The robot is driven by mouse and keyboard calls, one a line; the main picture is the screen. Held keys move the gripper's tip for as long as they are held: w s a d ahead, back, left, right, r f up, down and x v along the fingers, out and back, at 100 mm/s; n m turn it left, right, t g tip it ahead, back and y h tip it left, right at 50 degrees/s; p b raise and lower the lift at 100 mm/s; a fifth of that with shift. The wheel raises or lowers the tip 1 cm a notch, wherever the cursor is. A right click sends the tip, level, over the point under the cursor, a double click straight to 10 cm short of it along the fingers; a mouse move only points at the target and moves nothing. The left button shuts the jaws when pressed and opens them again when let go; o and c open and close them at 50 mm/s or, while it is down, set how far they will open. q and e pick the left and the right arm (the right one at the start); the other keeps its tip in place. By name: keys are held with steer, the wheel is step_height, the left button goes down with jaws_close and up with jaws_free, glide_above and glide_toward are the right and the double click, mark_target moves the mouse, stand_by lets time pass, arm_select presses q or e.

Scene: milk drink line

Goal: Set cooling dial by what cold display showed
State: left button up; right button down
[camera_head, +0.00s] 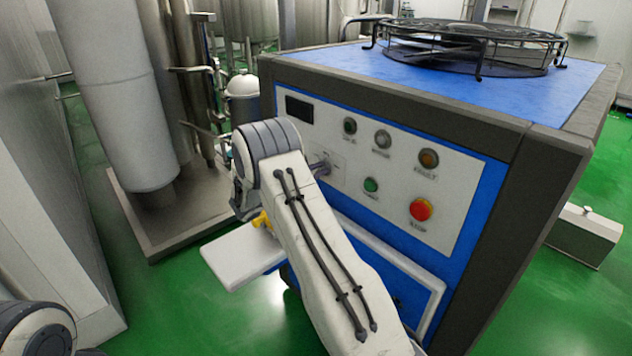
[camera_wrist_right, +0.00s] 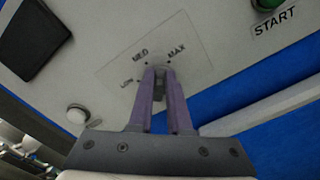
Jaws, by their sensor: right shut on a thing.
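The cooling dial (camera_wrist_right: 159,84) is on the white panel of the blue and grey machine, with LOW, MED and MAX marks around it. My right gripper (camera_wrist_right: 160,80) is shut on the dial, its two purple fingers on either side. The fingers hide most of the dial, so I cannot tell which mark it points to. In the head view my right gripper (camera_head: 323,167) reaches the panel from the left, partly behind my own arm. A dark display (camera_head: 299,109) is at the panel's upper left and shows no readable text; it also appears in the wrist view (camera_wrist_right: 28,38).
The panel carries a green START button (camera_head: 371,185), a red stop button (camera_head: 421,209) and several lamps, including an amber one (camera_head: 429,158). A black fan guard (camera_head: 470,45) sits on top. A white shelf (camera_head: 235,262) juts out below. Steel pipework stands at left.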

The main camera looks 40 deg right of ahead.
steer(key=shift+s+f+m+b, duration=0.15)
steer(key=shift+m+b, duration=0.9)
steer(key=shift+b, duration=0.45)
steer(key=shift+s+f+m+b, duration=0.1)
steer(key=shift+f+m+b, duration=0.05)
steer(key=shift+m+b, duration=1.1)
steer(key=c, duration=0.9)
jaws_free()
steer(key=shift+o, duration=0.2)
steer(key=a, duration=1)
steer(key=shift+s+a, duration=0.25)
steer(key=shift+s, duration=0.2)
